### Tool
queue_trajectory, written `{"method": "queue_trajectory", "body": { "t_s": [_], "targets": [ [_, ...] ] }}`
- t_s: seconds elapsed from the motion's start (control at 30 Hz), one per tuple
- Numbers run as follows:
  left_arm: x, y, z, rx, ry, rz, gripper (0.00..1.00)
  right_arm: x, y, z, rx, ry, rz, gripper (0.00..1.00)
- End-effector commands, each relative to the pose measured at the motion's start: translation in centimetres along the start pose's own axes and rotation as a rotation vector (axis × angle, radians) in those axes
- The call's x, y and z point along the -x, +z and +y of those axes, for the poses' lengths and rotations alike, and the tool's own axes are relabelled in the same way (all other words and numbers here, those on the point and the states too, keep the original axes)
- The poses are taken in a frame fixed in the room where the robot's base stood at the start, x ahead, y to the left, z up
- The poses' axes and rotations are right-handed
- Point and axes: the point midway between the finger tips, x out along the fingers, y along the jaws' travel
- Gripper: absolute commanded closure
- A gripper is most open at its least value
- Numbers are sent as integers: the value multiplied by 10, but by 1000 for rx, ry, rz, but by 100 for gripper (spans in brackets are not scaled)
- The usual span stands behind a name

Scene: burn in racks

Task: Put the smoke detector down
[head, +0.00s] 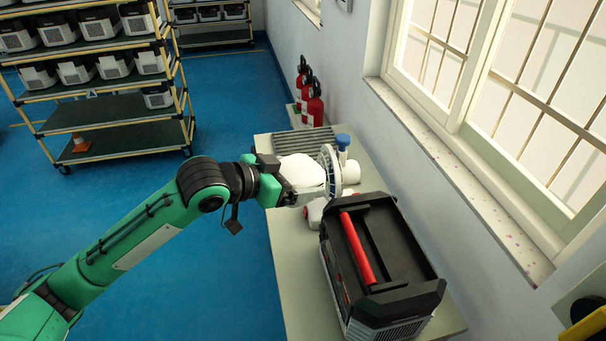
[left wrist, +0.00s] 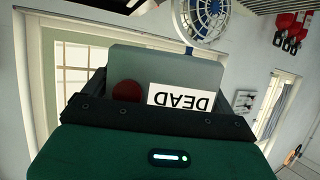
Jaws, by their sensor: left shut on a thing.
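My left gripper (head: 284,180) is shut on the white smoke detector (head: 305,173) and holds it over the narrow table (head: 292,250). In the left wrist view the detector (left wrist: 150,65) shows as a shaded grey block between the dark fingers. It bears a dark red spot and a white label reading DEAD, upside down in that view. Whether its underside touches anything cannot be told. My right gripper is not in view.
A white slotted disc (head: 331,170) with a blue-topped part stands just beyond the detector. A grey ribbed piece (head: 306,142) lies at the far end. Red extinguishers (head: 315,104) stand behind.

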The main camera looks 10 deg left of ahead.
Motion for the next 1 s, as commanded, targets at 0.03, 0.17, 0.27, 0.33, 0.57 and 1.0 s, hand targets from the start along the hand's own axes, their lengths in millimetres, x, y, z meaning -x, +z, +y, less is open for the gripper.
{"method": "queue_trajectory", "body": {
  "t_s": [0.03, 0.17, 0.27, 0.33, 0.57, 1.0],
  "targets": [
    [1, -3, 0, -1, 0, 2, 41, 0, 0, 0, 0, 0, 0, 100],
    [2, -4, 0, 2, -3, -1, 41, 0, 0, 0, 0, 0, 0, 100],
    [0, 2, -2, 13, -26, -6, 41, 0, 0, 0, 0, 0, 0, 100],
    [-2, 10, -6, 28, -58, -11, 41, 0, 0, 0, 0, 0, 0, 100],
    [-4, 50, -26, 117, -257, -28, 41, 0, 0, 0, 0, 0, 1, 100],
    [24, 118, -61, 279, -654, -12, 41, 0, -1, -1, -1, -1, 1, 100]
  ]
}}
